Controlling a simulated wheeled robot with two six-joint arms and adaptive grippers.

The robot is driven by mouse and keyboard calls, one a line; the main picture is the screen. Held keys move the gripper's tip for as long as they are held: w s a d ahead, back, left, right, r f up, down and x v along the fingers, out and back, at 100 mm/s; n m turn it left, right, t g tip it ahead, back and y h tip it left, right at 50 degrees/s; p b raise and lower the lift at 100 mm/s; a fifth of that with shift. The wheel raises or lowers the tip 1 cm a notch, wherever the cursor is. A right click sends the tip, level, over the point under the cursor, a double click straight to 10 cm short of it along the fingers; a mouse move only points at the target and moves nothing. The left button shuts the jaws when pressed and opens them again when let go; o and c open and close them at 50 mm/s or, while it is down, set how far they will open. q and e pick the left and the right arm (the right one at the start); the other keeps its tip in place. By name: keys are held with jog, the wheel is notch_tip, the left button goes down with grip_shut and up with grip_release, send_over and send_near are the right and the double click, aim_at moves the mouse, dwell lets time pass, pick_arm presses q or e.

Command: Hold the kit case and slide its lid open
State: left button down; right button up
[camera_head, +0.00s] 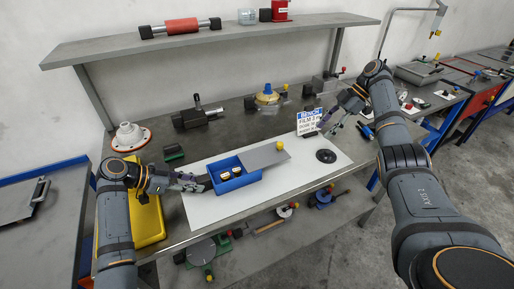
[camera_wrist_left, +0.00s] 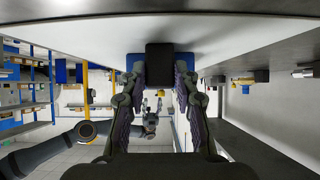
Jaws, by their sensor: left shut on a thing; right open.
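The blue kit case (camera_head: 238,184) lies on the white mat. Its grey lid (camera_head: 262,155) is slid toward the right and juts past the case, with a yellow knob (camera_head: 280,146) at its far end. The left part of the case is uncovered and shows small jars (camera_head: 237,172) inside. My left gripper (camera_head: 206,181) is shut on the black block at the case's left end; the block (camera_wrist_left: 160,65) sits between the fingers in the left wrist view, with blue case behind. My right gripper (camera_head: 326,127) is open, by the sign, right of the knob and apart from it.
A blue-and-white sign (camera_head: 309,121) stands at the mat's back right, and a black disc (camera_head: 326,156) lies nearby. A yellow bin (camera_head: 147,217) is at the left. A shelf (camera_head: 220,37) spans the back. The front of the white mat (camera_head: 215,211) is clear.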

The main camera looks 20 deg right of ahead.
pick_arm(q)
jog(key=c, duration=0.9)
grip_release()
jog(key=shift+c, duration=0.2)
